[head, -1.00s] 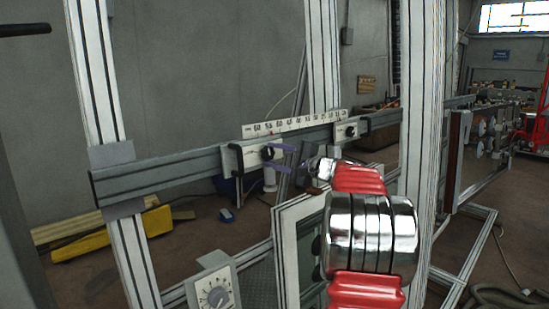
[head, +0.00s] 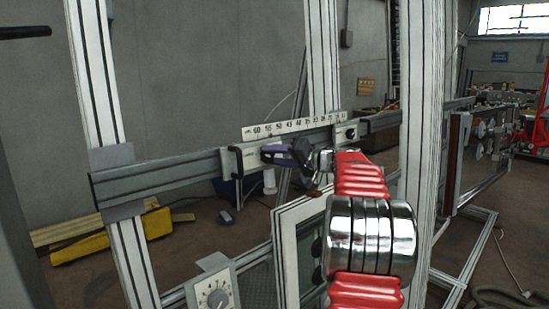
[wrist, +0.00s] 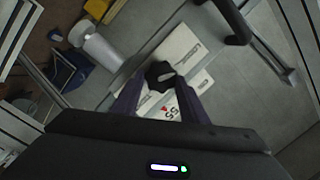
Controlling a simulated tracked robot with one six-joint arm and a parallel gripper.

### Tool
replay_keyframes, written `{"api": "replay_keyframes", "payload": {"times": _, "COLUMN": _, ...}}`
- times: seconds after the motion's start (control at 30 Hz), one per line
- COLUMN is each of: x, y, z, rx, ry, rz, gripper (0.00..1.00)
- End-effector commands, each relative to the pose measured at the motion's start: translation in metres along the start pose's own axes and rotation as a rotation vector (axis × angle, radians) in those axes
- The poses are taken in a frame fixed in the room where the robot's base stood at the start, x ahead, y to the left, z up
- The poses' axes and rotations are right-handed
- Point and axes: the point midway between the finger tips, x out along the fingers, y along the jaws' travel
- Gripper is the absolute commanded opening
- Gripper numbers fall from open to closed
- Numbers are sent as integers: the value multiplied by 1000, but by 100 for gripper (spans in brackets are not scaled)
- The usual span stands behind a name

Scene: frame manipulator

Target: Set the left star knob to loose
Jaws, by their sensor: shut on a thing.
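The left star knob (wrist: 159,75) is black and sits on a pale plate (wrist: 177,60) in the wrist view. My gripper (wrist: 157,88) has its two dark purple fingers on either side of the knob and is shut on it. In the head view, my gripper (head: 283,154) is at the left carriage (head: 232,161) on the grey rail, and it hides the left knob. The knob's exact turn angle is hard to read.
A second carriage with a dark knob (head: 350,133) sits farther right on the rail (head: 150,178). A numbered scale (head: 290,128) runs above it. White frame posts (head: 97,80) stand at the left and right (head: 420,120). A dial box (head: 217,298) is below.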

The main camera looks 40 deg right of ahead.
Motion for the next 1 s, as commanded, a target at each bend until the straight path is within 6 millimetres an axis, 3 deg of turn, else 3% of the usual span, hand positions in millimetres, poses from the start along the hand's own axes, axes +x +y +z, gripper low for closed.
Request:
{"api": "replay_keyframes", "payload": {"times": 0.33, "x": 0, "y": 2, "z": 1, "rx": -176, "ry": -15, "rz": 26, "gripper": 17}}
{"api": "replay_keyframes", "payload": {"times": 0.87, "x": 0, "y": 3, "z": 1, "rx": -207, "ry": -19, "rz": 31, "gripper": 17}}
{"api": "replay_keyframes", "payload": {"times": 0.9, "x": 0, "y": 3, "z": 2, "rx": -207, "ry": -19, "rz": 31, "gripper": 42}}
{"api": "replay_keyframes", "payload": {"times": 1.0, "x": 0, "y": 2, "z": 1, "rx": -206, "ry": -18, "rz": 31, "gripper": 49}}
